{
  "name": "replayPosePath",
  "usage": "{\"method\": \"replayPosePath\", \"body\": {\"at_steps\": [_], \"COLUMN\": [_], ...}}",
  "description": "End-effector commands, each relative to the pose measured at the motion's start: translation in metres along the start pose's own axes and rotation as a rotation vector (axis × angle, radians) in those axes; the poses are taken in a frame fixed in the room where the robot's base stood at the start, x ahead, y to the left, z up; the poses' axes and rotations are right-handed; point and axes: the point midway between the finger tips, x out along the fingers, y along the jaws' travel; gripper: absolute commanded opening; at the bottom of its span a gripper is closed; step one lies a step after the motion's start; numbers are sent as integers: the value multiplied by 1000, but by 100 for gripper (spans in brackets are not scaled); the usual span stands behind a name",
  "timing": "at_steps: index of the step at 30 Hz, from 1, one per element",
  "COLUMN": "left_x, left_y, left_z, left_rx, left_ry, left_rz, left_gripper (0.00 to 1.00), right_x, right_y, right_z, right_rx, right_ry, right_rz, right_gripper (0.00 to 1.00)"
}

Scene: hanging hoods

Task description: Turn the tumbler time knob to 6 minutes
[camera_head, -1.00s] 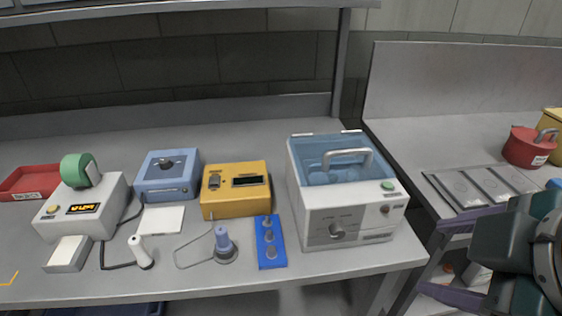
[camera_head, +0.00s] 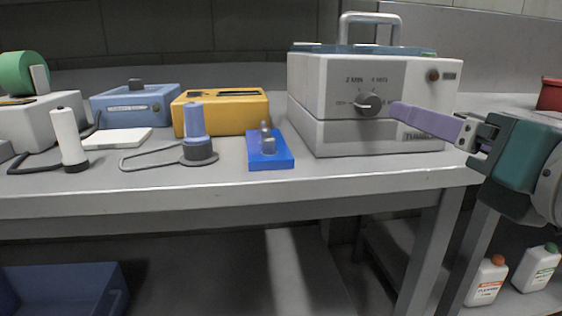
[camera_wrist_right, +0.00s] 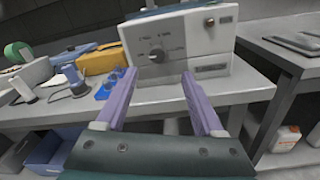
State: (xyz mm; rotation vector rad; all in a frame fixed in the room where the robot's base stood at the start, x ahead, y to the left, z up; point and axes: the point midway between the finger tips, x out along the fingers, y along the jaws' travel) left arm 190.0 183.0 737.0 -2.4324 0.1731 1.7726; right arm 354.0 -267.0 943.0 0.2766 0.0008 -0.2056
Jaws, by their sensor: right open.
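The tumbler (camera_head: 305,90) is a white box with a grey control panel, on the bench at right of centre in the head view. Its dark round time knob (camera_head: 368,103) sits low on that panel, with "2 MIN" and "4 MIN" printed above it. The knob also shows in the right wrist view (camera_wrist_right: 157,55); I cannot tell its exact setting. My right gripper (camera_head: 397,110), with purple fingers, is open and empty. In the head view its tip is just right of the knob and covers part of the panel there. My left gripper is not in view.
A blue block with pegs (camera_head: 270,160), a yellow device (camera_head: 240,118) and a blue device (camera_head: 150,106) stand left of the tumbler. The bench front edge (camera_head: 200,200) runs below. White bottles (camera_head: 487,284) stand low at right. Bench in front of the tumbler is clear.

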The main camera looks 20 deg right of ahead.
Motion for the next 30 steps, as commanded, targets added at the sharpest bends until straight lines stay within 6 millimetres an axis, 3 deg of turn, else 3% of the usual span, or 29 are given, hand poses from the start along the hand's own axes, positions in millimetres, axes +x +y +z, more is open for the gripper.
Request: {"method": "replayPosePath", "body": {"at_steps": [1, 8, 21, 30], "left_x": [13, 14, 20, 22], "left_y": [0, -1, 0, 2], "left_z": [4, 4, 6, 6], "left_rx": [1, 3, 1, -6], "left_ry": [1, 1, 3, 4], "left_rz": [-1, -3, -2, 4], "left_gripper": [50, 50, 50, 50], "right_x": [1, 10, 79, 100], "right_y": [-2, 2, 3, 4], "right_z": [-10, -7, -6, -6], "right_rx": [-35, -85, -81, -80], "right_ry": [-12, -28, -27, -24], "right_rz": [12, 29, 25, 25], "right_gripper": [70, 70, 70, 70]}}
